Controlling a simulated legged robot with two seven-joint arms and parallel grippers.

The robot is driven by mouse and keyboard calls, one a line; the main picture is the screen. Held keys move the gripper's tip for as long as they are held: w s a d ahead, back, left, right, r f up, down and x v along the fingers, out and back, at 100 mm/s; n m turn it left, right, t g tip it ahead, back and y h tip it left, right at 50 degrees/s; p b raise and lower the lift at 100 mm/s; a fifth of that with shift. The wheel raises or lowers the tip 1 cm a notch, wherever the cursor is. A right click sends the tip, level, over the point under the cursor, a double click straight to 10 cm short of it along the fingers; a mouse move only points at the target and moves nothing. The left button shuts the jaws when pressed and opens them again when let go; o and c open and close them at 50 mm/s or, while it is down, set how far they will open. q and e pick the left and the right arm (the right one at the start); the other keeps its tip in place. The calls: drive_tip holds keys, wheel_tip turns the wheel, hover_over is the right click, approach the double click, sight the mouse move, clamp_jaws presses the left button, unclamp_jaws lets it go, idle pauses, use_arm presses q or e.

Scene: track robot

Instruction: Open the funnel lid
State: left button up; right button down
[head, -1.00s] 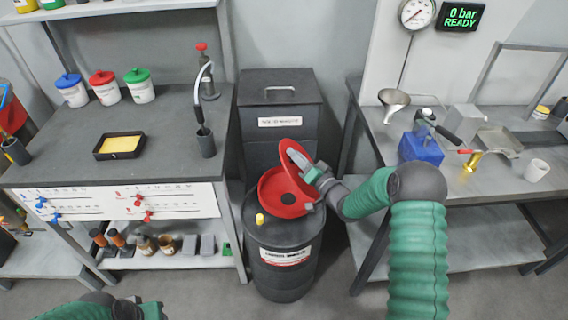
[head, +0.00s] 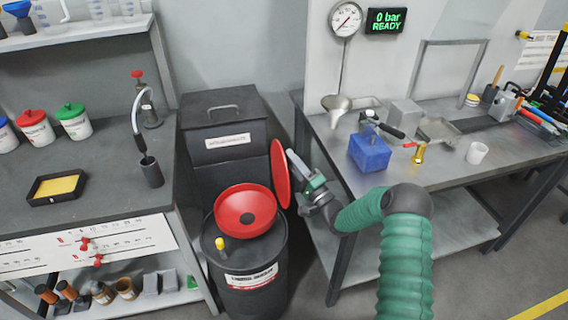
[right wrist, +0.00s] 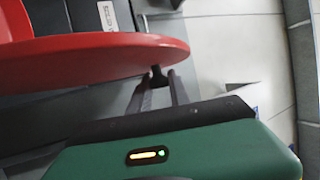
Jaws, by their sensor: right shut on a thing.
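A red funnel (head: 246,211) sits on top of a black drum (head: 250,268) with a white label. Its round red lid (head: 280,174) stands nearly upright at the funnel's right side, and the bowl with its dark centre hole is uncovered. My right gripper (head: 303,183) is at the lid's right side, shut on a part of it. In the right wrist view the lid (right wrist: 90,58) fills the upper left, and the gripper fingers (right wrist: 158,85) close on a small dark piece at its edge. My left gripper is not in view.
A yellow cap (head: 220,243) is on the drum top. A black bin (head: 222,125) stands behind the drum.

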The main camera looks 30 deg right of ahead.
drive_tip(key=shift+s+d+f, duration=0.1)
drive_tip(key=shift+d+f, duration=0.05)
drive_tip(key=shift+f, duration=0.25)
drive_tip(key=c, duration=1.4)
unclamp_jaws()
drive_tip(key=shift+o, duration=1)
drive_tip(key=shift+r, duration=0.15)
drive_tip(key=v, duration=1.6)
drive_tip(key=shift+s+f, duration=0.3)
drive_tip(key=shift+f, duration=0.1)
